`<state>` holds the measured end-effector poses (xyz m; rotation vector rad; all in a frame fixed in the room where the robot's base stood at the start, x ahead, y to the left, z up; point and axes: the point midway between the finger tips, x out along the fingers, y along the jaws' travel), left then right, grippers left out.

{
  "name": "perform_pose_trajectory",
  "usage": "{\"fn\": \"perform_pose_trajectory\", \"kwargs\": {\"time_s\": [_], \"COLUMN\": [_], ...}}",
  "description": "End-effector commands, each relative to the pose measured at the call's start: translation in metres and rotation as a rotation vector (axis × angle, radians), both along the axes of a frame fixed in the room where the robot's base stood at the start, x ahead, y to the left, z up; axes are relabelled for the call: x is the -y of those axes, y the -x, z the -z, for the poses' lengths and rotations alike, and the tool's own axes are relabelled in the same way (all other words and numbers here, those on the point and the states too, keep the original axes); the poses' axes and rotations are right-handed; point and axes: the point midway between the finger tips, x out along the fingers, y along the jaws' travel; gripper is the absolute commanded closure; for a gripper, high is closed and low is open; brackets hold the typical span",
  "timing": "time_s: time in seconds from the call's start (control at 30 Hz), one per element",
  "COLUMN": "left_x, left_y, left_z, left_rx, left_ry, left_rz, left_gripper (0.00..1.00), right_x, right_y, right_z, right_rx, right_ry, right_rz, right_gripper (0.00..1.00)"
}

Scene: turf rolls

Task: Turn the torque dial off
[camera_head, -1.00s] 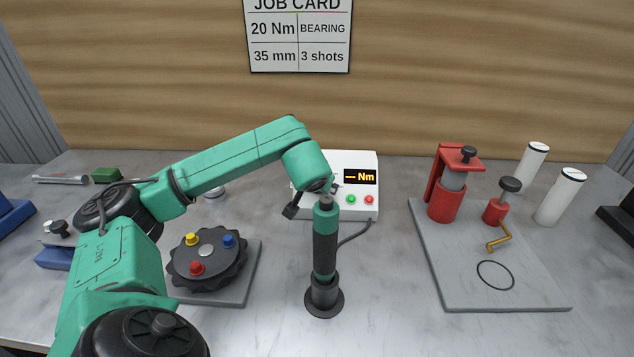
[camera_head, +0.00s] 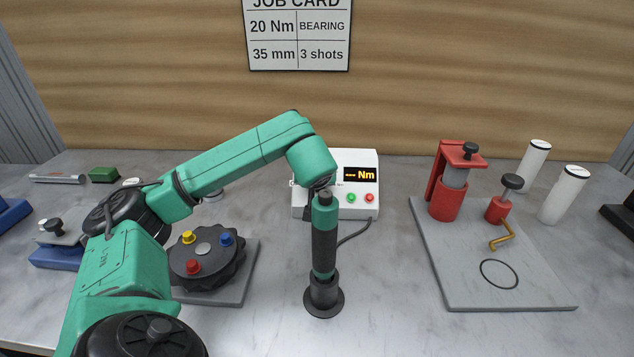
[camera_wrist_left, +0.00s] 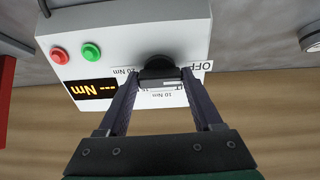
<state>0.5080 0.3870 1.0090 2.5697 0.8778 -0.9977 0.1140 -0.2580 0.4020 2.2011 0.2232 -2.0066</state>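The torque dial (camera_wrist_left: 159,70) is a black knob on the front of a white controller box (camera_wrist_left: 135,35). The wrist view shows OFF, 10 Nm and 20 Nm labels around the dial. My left gripper (camera_wrist_left: 161,76) has one finger on each side of the dial. The fingers are apart; I cannot tell whether they touch it. In the head view the box (camera_head: 361,160) stands at the back, its orange display (camera_head: 361,174) reading "--- Nm". There my left wrist hides the dial and the fingertips. My right gripper is in neither view.
An upright black and green tool (camera_head: 324,245) stands in front of the box, close to my left wrist. A black wheel with coloured buttons (camera_head: 205,256) is at the left. A grey plate (camera_head: 464,285) bears red fixtures at the right. The front centre-right counter is clear.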

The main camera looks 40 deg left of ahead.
Motion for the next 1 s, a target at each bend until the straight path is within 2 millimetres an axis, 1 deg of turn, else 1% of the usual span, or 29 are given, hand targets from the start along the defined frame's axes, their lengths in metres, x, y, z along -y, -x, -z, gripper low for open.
{"fn": "perform_pose_trajectory", "kwargs": {"time_s": [0.03, 0.07, 0.4, 0.47, 0.73, 0.83, 1.0], "left_x": [0.000, 0.000, 0.001, 0.005, 0.029, 0.033, 0.033], "left_y": [0.000, 0.000, 0.002, 0.006, 0.037, 0.043, 0.044], "left_z": [-0.001, 0.000, -0.002, -0.007, -0.045, -0.051, -0.051], "left_rx": [0.000, 0.000, 0.000, 0.002, 0.003, 0.001, 0.000], "left_ry": [0.001, 0.000, -0.001, -0.001, -0.001, -0.001, -0.001], "left_rz": [-0.001, 0.000, 0.002, 0.003, 0.003, 0.001, 0.001], "left_gripper": [0.12, 0.05, 0.05, 0.05, 0.05, 0.05, 0.05], "right_x": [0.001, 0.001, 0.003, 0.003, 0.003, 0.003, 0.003], "right_y": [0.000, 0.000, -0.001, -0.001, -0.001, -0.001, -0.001], "right_z": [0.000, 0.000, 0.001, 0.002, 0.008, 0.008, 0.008], "right_rx": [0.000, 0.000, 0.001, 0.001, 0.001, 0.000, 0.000], "right_ry": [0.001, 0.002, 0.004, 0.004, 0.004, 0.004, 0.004], "right_rz": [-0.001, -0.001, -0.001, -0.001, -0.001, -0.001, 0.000], "right_gripper": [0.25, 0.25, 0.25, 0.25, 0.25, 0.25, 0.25]}}
